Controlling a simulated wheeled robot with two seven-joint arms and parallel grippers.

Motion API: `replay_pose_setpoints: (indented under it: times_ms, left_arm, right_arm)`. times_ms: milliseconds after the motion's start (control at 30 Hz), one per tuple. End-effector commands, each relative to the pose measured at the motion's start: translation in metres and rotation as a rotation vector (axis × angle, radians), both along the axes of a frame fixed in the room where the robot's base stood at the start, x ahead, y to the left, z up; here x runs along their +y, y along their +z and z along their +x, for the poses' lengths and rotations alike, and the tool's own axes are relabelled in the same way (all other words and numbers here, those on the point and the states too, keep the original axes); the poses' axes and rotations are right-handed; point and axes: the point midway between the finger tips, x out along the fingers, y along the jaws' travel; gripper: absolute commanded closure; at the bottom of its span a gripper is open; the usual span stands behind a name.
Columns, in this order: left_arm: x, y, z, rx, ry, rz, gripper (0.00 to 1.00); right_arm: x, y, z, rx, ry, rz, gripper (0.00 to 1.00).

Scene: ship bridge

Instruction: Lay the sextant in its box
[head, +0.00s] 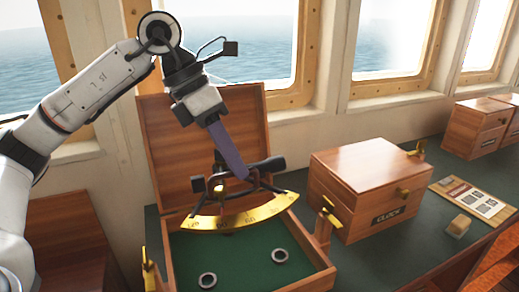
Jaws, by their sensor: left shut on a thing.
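The sextant (237,219) has a brass arc with numbers and a dark frame. My left gripper (240,173) comes down from above and is shut on the sextant's dark upper part. The sextant hangs over the open wooden box (318,284), with its arc spanning the back part of the green-lined inside. I cannot tell the exact gap between arc and lining. The box's lid (160,130) stands raised at the back. My right gripper is not in view.
A closed wooden box labelled CLOCK (345,205) stands right of the sextant box. Brass fittings (328,215) rise at the box's right side. Windows line the back wall.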

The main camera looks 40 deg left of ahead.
Motion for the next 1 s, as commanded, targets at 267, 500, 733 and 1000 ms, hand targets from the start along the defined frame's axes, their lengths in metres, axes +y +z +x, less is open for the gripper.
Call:
replay_pose_setpoints:
  times_ms: [267,500,733,1000]
  left_arm:
    - [0.0,-0.01,0.0,-0.007,-0.002,-0.003,1.0]
    - [0.0,-0.026,0.0,-0.007,-0.002,-0.003,1.0]
    - [-0.001,-0.046,0.0,-0.008,-0.002,-0.004,1.0]
    - [-0.001,-0.069,0.0,-0.008,-0.002,-0.004,1.0]
  right_arm:
    - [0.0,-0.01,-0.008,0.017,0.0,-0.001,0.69]
    - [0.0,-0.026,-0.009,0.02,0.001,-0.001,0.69]
    - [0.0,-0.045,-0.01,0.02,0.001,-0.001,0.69]
    - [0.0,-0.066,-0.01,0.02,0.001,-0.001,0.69]
